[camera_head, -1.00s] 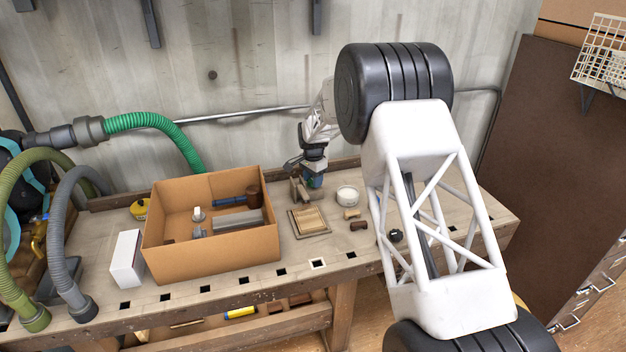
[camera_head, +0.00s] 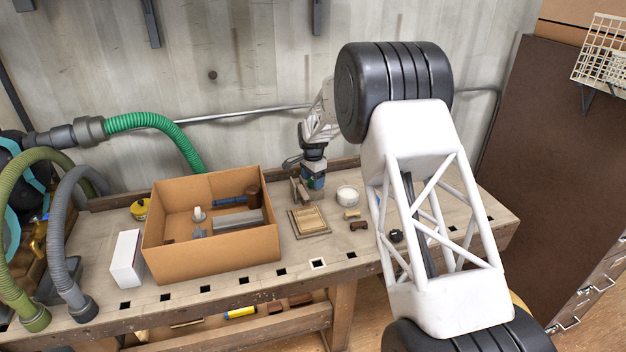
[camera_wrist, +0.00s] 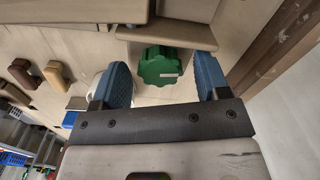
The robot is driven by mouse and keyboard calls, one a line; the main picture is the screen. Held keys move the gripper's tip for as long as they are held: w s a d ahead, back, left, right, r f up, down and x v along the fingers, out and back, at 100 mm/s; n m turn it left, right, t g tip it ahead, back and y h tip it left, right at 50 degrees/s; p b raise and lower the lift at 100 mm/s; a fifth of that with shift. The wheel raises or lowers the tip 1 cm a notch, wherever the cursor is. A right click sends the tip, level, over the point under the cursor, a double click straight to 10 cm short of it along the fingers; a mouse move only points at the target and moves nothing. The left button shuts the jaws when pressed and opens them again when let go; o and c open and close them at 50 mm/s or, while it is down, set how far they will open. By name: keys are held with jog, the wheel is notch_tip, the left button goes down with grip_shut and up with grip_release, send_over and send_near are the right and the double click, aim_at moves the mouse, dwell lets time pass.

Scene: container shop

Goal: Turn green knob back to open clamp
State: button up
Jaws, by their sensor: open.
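The green knob (camera_wrist: 160,66) shows in the wrist view between the two blue fingers of my gripper (camera_wrist: 160,78). The fingers are spread, with a visible gap on each side of the knob. The knob sits at the edge of a wooden clamp block (camera_wrist: 165,32), at the top of the wrist view. In the head view my gripper (camera_head: 313,178) is small and points down beside the wooden clamp (camera_head: 297,188) near the back of the bench. The knob cannot be made out in the head view.
A cardboard box (camera_head: 212,259) with tools stands left on the workbench (camera_head: 350,268). A wooden tray (camera_head: 297,234) lies in front of the clamp. A white round container (camera_head: 348,196) and small wooden blocks (camera_head: 352,214) are to its right. The wall is close behind.

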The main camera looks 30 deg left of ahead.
jog(key=shift+m, duration=1.7)
jog(key=r, duration=0.8)
jog(key=shift+d+r, duration=0.15)
jog(key=shift+d, duration=0.1)
jog(key=s+d+r+n, duration=0.1)
jog(key=s+d+r, duration=0.1)
jog(key=d+r, duration=0.5)
jog(key=s+d+r+n, duration=0.1)
jog(key=d+r, duration=0.6)
jog(key=d, duration=0.8)
jog(key=shift+s+r+t, duration=0.3)
jog(key=shift+s+r, duration=0.1)
jog(key=shift+s, duration=0.05)
jog(key=shift+d, duration=0.1)
